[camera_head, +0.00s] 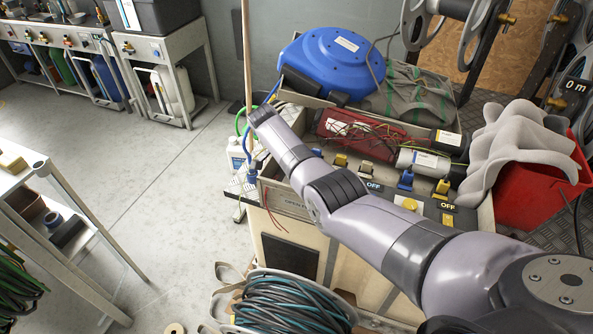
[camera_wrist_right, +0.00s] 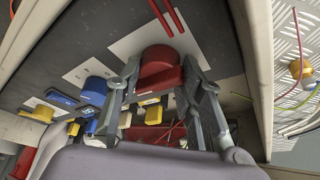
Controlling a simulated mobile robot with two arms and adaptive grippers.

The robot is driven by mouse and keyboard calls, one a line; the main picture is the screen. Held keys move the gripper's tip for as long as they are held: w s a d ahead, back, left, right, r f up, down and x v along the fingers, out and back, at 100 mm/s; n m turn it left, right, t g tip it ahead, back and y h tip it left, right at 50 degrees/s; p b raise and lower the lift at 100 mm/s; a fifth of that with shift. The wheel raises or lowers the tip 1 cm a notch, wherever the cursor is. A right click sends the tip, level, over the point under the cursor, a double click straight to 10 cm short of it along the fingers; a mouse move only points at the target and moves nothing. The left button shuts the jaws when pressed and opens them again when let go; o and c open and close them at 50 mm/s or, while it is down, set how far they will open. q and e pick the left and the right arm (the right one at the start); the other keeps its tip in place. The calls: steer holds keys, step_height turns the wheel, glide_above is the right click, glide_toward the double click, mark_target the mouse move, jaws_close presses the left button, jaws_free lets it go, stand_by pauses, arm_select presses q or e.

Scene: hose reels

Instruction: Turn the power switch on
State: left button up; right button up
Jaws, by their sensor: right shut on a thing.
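In the right wrist view, my right gripper (camera_wrist_right: 162,72) is shut on a round red switch knob (camera_wrist_right: 160,62), one finger on each side. The knob sits on a white plate on a dark panel (camera_wrist_right: 75,45). In the head view my right arm reaches from the right across the bench; its gripper and the red knob are hidden there. OFF labels (camera_head: 447,207) show beside other controls on the panel. My left gripper is in neither view.
Blue (camera_wrist_right: 97,86) and yellow (camera_wrist_right: 42,113) knobs stand near the gripper. A blue hose reel (camera_head: 330,60), a red machine (camera_head: 355,130) and a red bin with grey cloth (camera_head: 535,190) crowd the bench. A hose coil (camera_head: 290,303) lies in front.

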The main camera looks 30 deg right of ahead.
steer(key=shift+s+f, duration=0.1)
steer(key=o, duration=1.1)
steer(key=shift+d, duration=0.1)
steer(key=shift+o, duration=0.2)
steer(key=shift+a+r, duration=0.2)
steer(key=shift+r, duration=0.25)
steer(key=v, duration=1.1)
